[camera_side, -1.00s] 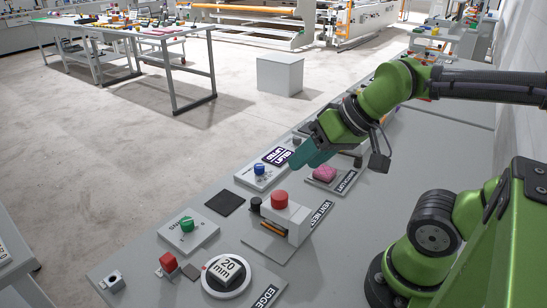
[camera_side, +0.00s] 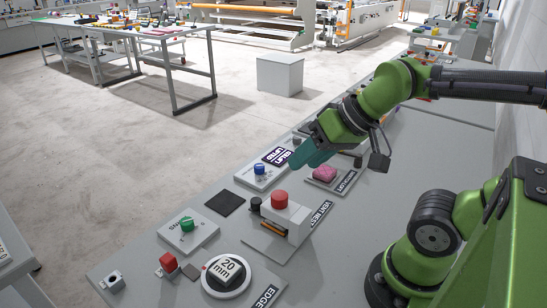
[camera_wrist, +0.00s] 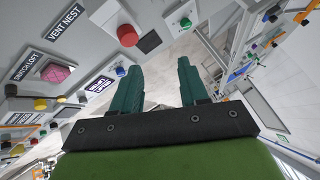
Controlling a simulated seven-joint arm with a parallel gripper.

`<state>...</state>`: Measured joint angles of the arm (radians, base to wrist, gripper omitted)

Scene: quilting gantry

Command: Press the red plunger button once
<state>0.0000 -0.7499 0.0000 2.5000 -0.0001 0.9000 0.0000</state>
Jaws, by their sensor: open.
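The red plunger button (camera_side: 279,200) is a round red cap on a raised light-grey block (camera_side: 290,218) by the "VENT NEST" label. In the wrist view its red cap (camera_wrist: 128,35) shows at the upper left, beyond my fingers. My gripper (camera_side: 306,161) has teal fingers and hangs above the bench, behind and a little right of the button in the side view, apart from it. In the wrist view my gripper (camera_wrist: 155,75) shows two separated fingers with nothing between them.
A black knob (camera_side: 256,204) stands beside the plunger.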

